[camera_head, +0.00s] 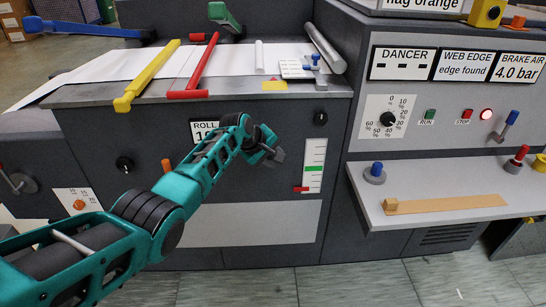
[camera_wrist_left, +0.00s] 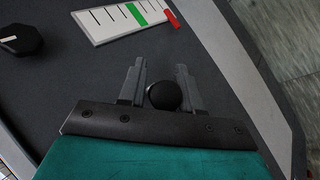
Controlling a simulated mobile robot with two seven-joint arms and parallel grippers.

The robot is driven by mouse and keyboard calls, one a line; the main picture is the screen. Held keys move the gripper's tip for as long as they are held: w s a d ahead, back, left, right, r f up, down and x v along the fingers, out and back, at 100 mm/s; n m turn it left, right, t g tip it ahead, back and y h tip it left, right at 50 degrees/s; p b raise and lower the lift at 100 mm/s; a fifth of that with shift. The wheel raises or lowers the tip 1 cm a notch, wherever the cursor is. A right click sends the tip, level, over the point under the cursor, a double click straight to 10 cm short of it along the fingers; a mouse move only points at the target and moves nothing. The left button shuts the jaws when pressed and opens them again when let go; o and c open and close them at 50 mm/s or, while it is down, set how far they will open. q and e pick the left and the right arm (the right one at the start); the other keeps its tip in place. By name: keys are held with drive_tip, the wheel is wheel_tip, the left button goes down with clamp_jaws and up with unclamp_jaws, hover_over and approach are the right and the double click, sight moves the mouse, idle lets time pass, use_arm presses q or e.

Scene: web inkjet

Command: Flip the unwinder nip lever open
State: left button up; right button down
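No lever carries a readable nip label, so I cannot tell which one is the unwinder nip lever. A green-handled lever (camera_head: 225,17) stands at the back of the web table, and a long blue lever (camera_head: 84,28) sticks out at its far left. A grey round hub with a thin lever (camera_head: 18,183) is at the left edge, partly cut off. My left gripper (camera_head: 277,156) is in front of the grey cabinet, left of the white gauge strip (camera_head: 314,165). In the left wrist view its fingers (camera_wrist_left: 160,78) are apart, with a black round part between them. My right gripper is not in view.
Yellow (camera_head: 150,75) and red (camera_head: 203,68) bars cross the white web. A control panel (camera_head: 440,95) with a dial and lamps is at right, above a shelf (camera_head: 450,190) with a blue knob (camera_head: 376,172). A black knob (camera_head: 320,118) sits above the gauge. The tiled floor in front is clear.

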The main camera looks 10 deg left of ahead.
use_arm(q)
drive_tip(key=shift+o, duration=1.4)
drive_tip(key=shift+s+a+r+p, duration=0.15)
drive_tip(key=shift+r+p, duration=0.2)
drive_tip(key=p+v, duration=0.2)
drive_tip(key=v, duration=1)
drive_tip(key=shift+f, duration=0.1)
